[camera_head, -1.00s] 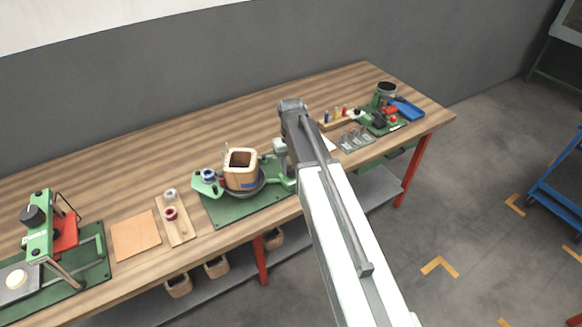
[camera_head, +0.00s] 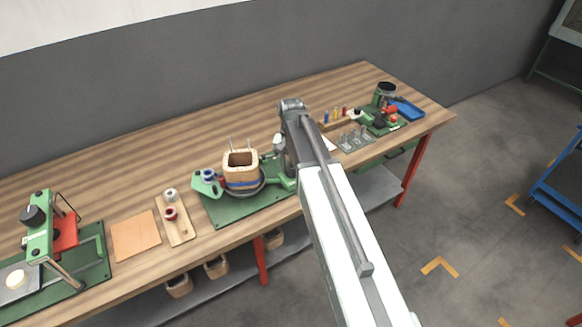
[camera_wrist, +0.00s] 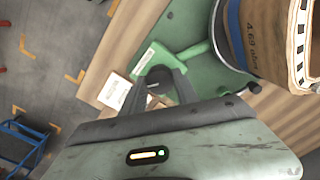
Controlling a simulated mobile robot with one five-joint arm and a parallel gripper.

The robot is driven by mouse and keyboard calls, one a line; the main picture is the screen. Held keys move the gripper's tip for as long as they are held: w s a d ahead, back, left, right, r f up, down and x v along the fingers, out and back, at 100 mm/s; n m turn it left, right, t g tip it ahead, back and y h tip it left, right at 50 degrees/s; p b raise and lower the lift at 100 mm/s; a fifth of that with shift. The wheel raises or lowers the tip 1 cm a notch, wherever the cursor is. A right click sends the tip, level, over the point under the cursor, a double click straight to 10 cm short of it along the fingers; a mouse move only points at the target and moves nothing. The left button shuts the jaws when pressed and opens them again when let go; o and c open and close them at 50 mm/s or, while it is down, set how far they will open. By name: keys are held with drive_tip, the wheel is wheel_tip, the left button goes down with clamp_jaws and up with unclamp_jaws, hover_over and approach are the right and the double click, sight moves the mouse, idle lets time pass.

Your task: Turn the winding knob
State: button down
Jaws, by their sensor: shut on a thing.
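The winder has a green baseplate (camera_head: 235,213) on the bench and a wooden coil former (camera_head: 240,180) with a blue band and upright pins. The former also shows at the upper right of the wrist view (camera_wrist: 270,40). My gripper (camera_wrist: 158,88) is shut on a dark round knob (camera_wrist: 157,74) beside the winder's green arm (camera_wrist: 185,57). The fingers cover part of the knob. In the head view my arm hides the gripper and the knob.
A wooden board with spools (camera_head: 172,217), an orange sheet (camera_head: 135,236) and a green-and-red machine (camera_head: 50,240) lie to the left. A grey tray (camera_head: 350,137), a blue tray (camera_head: 407,109) and another green machine (camera_head: 383,112) stand to the right.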

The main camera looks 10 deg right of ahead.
sight(291, 169)
drive_tip(key=c, duration=0.9)
unclamp_jaws()
wheel_tip(291, 169, up, 8)
drive_tip(key=p, duration=0.8)
drive_tip(key=shift+f, duration=0.1)
